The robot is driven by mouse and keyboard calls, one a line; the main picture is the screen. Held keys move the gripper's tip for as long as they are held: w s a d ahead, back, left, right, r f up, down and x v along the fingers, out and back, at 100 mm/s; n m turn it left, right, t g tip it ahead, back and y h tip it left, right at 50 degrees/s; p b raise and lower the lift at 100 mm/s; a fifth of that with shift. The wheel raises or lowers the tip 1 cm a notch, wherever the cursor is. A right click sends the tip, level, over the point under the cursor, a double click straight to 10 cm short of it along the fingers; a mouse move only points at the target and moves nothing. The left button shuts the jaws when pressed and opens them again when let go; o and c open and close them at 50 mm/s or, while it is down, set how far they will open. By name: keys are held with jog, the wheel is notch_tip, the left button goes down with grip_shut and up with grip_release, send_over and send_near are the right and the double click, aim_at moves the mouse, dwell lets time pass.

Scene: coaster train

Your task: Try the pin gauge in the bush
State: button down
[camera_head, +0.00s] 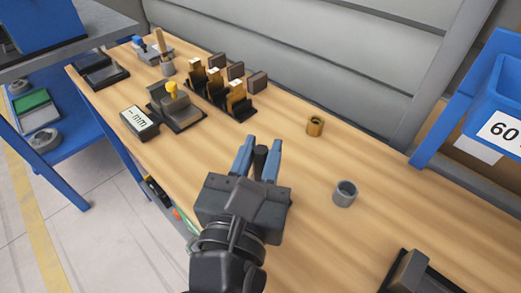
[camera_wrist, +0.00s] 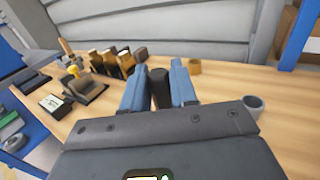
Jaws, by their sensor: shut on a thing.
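My gripper (camera_head: 262,143) points away over the bench, its two blue fingers shut on a dark, round piece, the pin gauge (camera_head: 260,158). The same dark pin gauge (camera_wrist: 160,88) stands between the fingers in the wrist view; its lower end is hidden. A brass-coloured bush (camera_head: 315,126) with a dark hole stands upright on the bench, right of and beyond the fingertips. A grey round bush (camera_head: 345,193), open at the top, stands nearer and further right. Both the brass bush (camera_wrist: 194,67) and the grey bush (camera_wrist: 254,105) are apart from my gripper. I cannot tell which is the task's bush.
The wooden bench (camera_head: 300,225) is clear around both bushes. A black rack with brass-coloured blocks (camera_head: 237,92), a gauge stand with a yellow knob (camera_head: 172,100) and a "mm" display box (camera_head: 139,122) stand left. A dark fixture (camera_head: 410,272) lies front right; a blue bin (camera_head: 497,105) is at right.

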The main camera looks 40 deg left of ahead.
jog(key=shift+f+b, duration=0.3)
jog(key=shift+f, duration=1.05)
dwell(1.2)
dwell(0.5)
jog(key=c, duration=0.8)
grip_release()
jog(key=v, duration=0.7)
jog(key=shift+s, duration=0.4)
jog(key=shift+d, duration=0.15)
